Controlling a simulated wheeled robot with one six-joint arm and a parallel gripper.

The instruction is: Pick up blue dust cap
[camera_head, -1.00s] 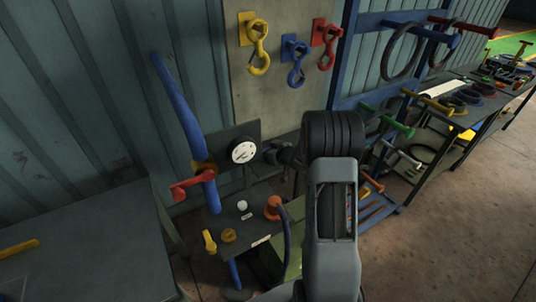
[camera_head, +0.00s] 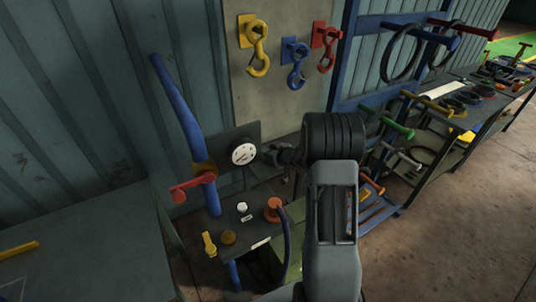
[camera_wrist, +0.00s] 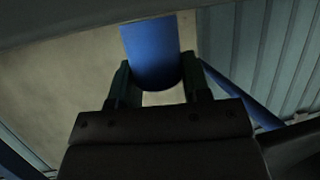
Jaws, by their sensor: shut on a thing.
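My gripper (camera_wrist: 155,85) is shut on a smooth blue cylinder, which I take to be the blue dust cap (camera_wrist: 152,50). In the wrist view the cap lies between the two dark green fingers, with its rounded near end toward the palm. In the head view my dark gripper (camera_head: 272,155) is beside the round white gauge (camera_head: 243,153), and I cannot make out the cap there.
A blue lever (camera_head: 181,110) with a red handle (camera_head: 190,187) stands left of the gauge. Below is a small dark table (camera_head: 225,224) with small fittings. Yellow, blue and red hooks hang on the panel (camera_head: 280,95) behind. A grey bench (camera_head: 90,240) at lower left is mostly bare.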

